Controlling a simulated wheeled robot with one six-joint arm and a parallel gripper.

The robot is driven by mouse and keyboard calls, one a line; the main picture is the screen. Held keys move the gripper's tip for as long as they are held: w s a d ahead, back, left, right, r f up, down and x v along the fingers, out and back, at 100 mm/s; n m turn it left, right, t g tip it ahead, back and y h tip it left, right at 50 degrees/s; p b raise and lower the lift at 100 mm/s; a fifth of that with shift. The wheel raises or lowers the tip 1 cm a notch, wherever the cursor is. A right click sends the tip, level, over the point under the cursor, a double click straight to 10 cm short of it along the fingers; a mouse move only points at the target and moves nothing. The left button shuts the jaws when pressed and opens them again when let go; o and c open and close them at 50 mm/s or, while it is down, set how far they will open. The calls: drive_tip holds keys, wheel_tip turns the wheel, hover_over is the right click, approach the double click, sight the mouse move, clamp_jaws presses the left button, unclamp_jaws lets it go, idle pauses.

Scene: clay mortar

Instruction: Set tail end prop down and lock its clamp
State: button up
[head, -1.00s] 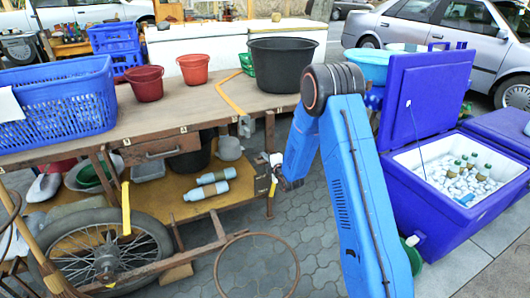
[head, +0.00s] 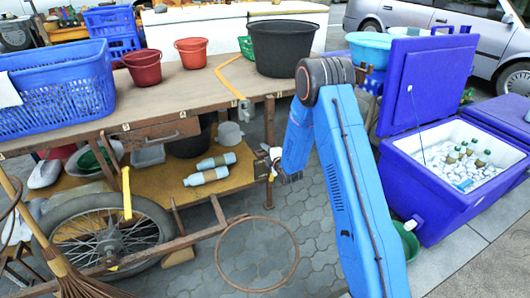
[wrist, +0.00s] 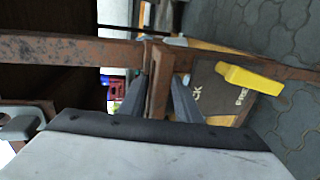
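The cart's tail end has rusty steel framing. In the wrist view a rusty upright post (wrist: 157,85), which looks like the prop, stands between the two dark fingers of my gripper (wrist: 158,92). Whether both fingers press on it I cannot tell. A yellow handle (wrist: 250,78), perhaps the clamp lever, sticks out right of the post, apart from the fingers. In the head view my gripper (head: 286,177) is at the cart's right end, close to the prop (head: 270,135), partly hidden by my blue arm. The prop's foot and the clamp's state are unclear.
A wooden cart top (head: 175,88) holds buckets, a black tub (head: 290,52) and a blue basket (head: 55,95). A blue cooler (head: 440,215) stands right. Paving right of the hoop is mostly clear.

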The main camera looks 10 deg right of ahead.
drive_tip(key=v, duration=1.7)
drive_tip(key=shift+s, duration=0.15)
drive_tip(key=shift+d+r, duration=0.1)
drive_tip(key=s+d+r+m+g+h, duration=0.25)
drive_tip(key=s+r+m, duration=0.25)
drive_tip(key=s+r, duration=0.3)
drive_tip(key=s+d+r+m+g+h, duration=0.1)
drive_tip(key=s+d+r+m+g, duration=0.2)
drive_tip(key=s+r+m, duration=0.5)
drive_tip(key=s+r+m+g, duration=0.2)
drive_tip(key=s+r+m, duration=0.2)
drive_tip(key=s, duration=1.1)
drive_tip(key=s+r+m+g, duration=0.3)
drive_tip(key=s+r, duration=0.3)
drive_tip(key=s, duration=0.9)
drive_tip(key=shift+d+m, duration=0.25)
drive_tip(key=shift+m, duration=0.15)
